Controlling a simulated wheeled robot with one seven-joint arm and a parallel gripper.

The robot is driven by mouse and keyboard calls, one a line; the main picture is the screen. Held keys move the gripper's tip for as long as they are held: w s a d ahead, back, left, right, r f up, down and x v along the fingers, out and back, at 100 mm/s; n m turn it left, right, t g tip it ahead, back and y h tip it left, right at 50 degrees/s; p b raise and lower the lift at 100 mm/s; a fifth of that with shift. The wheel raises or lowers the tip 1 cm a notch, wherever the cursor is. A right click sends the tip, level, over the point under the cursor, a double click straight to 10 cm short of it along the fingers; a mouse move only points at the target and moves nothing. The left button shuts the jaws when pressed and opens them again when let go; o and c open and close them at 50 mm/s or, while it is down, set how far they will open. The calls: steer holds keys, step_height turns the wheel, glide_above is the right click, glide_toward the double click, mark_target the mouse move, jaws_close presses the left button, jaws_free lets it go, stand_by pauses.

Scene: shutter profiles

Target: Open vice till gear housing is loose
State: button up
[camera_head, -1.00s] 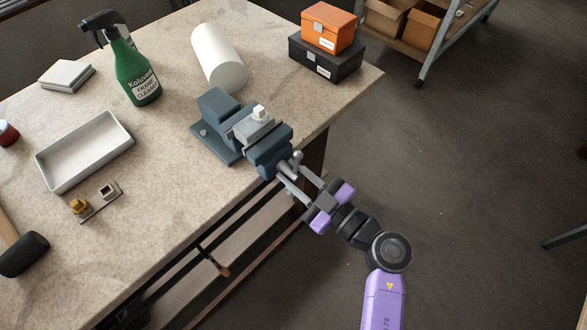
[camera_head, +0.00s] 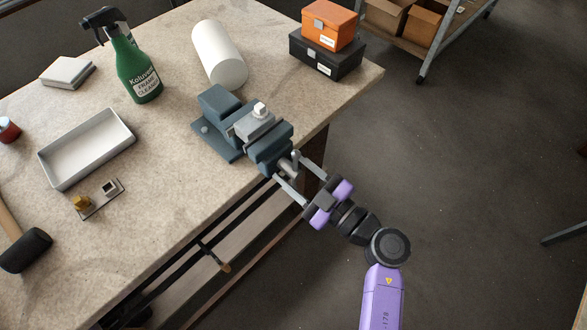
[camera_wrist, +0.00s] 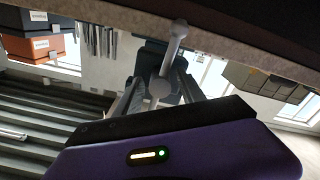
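The blue-grey vice (camera_head: 270,153) stands at the table's right front edge. The light grey gear housing (camera_head: 254,125), with a white knob on top, sits between its jaws. Whether a gap exists beside the housing is too small to tell. The vice's metal handle (camera_head: 296,161) is at its front; in the wrist view the handle bar (camera_wrist: 175,45) points up, tilted slightly right, from the round screw end. My gripper (camera_head: 288,167) is open in front of the vice. Its fingers lie on both sides of the screw end, apart from it in the wrist view (camera_wrist: 160,88).
A grey tray (camera_head: 87,150) lies left. The floor right of the table is clear near my arm.

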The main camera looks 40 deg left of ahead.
steer(key=shift+s+d, duration=0.15)
steer(key=shift+d, duration=1.8)
steer(key=shift+s+d, duration=0.15)
steer(key=shift+d, duration=1.8)
